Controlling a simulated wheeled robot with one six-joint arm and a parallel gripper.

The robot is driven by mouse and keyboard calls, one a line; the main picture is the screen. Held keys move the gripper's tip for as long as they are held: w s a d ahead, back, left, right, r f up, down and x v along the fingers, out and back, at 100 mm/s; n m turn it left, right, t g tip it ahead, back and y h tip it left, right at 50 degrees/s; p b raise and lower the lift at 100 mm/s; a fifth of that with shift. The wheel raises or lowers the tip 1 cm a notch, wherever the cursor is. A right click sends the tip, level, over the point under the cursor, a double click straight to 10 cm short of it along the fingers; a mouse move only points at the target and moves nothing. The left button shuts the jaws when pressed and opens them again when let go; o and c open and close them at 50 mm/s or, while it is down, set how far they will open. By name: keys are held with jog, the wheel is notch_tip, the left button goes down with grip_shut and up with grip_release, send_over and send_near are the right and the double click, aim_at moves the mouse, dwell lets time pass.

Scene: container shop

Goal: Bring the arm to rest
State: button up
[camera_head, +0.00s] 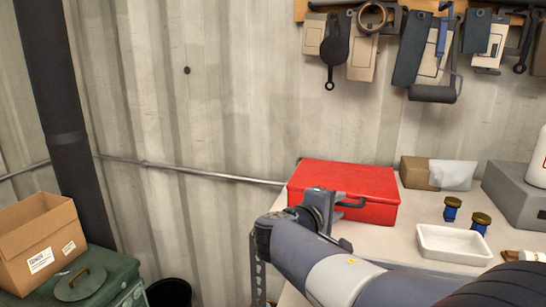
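My arm reaches in from the bottom right, low over the pale workbench (400,240). My gripper (322,203) is at its far end, in front of the left part of a red case (350,178). The wrist hides most of the gripper, and the fingertips cannot be made out. Whether it touches the case cannot be told. The red case is closed, with a dark handle on its front.
On the bench are a white tray (440,256), two blue-and-brass pieces (452,205), a cardboard box (415,172) and a grey block (515,195). Tools hang above. At left, an open carton (35,235) stands on a green stove-like box (110,275), beside a black bucket (170,293).

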jog(key=shift+x, duration=0.95)
jog(key=shift+w+r+p, duration=0.1)
jog(key=shift+r+p, duration=0.15)
jog(key=shift+p, duration=0.35)
jog(key=shift+r+p, duration=0.1)
jog(key=shift+p, duration=0.3)
